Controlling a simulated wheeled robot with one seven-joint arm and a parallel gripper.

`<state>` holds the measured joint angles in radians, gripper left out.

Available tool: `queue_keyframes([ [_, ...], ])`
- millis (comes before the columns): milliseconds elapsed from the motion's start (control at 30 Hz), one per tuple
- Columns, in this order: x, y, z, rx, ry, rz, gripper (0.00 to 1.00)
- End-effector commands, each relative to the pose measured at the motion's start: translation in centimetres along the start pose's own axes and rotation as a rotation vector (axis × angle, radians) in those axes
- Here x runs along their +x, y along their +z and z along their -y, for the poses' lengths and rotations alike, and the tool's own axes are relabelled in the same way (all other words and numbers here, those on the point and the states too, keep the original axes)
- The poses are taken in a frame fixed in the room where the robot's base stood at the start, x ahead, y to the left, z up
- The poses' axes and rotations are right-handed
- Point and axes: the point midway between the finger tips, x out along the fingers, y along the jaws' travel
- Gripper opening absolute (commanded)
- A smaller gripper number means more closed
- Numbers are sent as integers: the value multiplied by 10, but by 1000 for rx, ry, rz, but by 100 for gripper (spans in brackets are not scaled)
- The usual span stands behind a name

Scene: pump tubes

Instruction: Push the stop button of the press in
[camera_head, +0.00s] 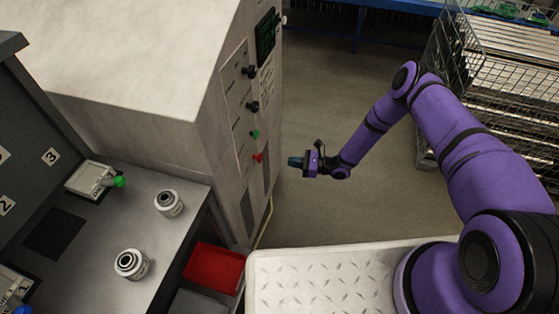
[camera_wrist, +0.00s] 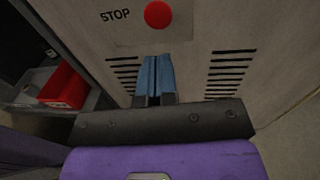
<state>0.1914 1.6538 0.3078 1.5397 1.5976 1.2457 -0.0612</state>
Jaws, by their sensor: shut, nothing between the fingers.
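The red stop button (camera_head: 258,157) sits low on the control panel of the press (camera_head: 222,120), below a green button (camera_head: 255,134). In the wrist view the round red stop button (camera_wrist: 158,14) shows at the top, with the word STOP to its left. My gripper (camera_head: 291,162) is to the right of the panel, at about the button's height in the picture, with a gap between them. In the wrist view the blue fingertips (camera_wrist: 155,62) are together, empty, and appear below the button. They point toward the press face. Nothing hides the button.
Two black knobs (camera_head: 251,88) sit above the buttons. Dark vent slots (camera_wrist: 231,70) flank the fingers. A red bin (camera_head: 215,268) stands beneath the grey bench (camera_head: 85,270), which holds two pump parts. A wire rack (camera_head: 490,70) stands right. The floor between is clear.

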Motion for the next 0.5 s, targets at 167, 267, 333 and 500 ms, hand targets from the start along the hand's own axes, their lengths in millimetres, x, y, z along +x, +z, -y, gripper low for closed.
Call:
queue_keyframes([
  [167, -26, 0, 0, 0, -2, -1, 0],
  [267, -33, 0, 0, 0, -1, -1, 0],
  [333, -36, 0, 0, 0, 0, 0, 0],
  [500, -37, 0, 0, 0, 0, 0, 0],
])
